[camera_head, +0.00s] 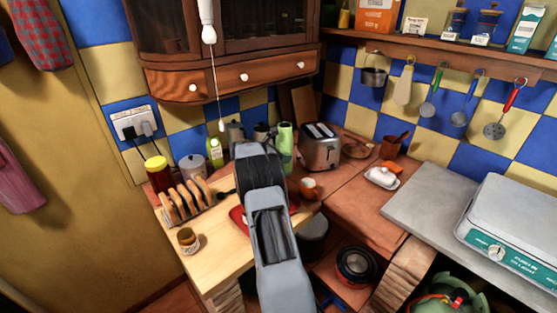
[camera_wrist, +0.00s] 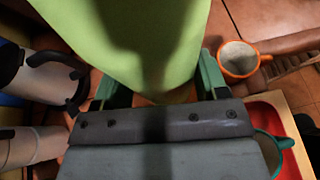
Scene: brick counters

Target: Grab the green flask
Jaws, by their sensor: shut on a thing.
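The green flask (camera_wrist: 135,30) fills the top middle of the wrist view, very close to the camera. My gripper (camera_wrist: 158,82) is shut on it, with a green finger on each side. In the head view the upper part of the flask (camera_head: 286,137) shows light green at the back of the counter, left of the toaster. My arm hides its lower part and the gripper there. I cannot tell whether the flask's base touches the counter.
The toaster (camera_head: 320,147) stands close right of the flask. An orange-rimmed cup (camera_wrist: 238,60) and a teal-rimmed cup (camera_wrist: 270,150) on a red tray (camera_wrist: 290,135) are near. Dark-handled vessels (camera_wrist: 45,75) crowd the left. The cabinet (camera_head: 235,75) overhangs the back.

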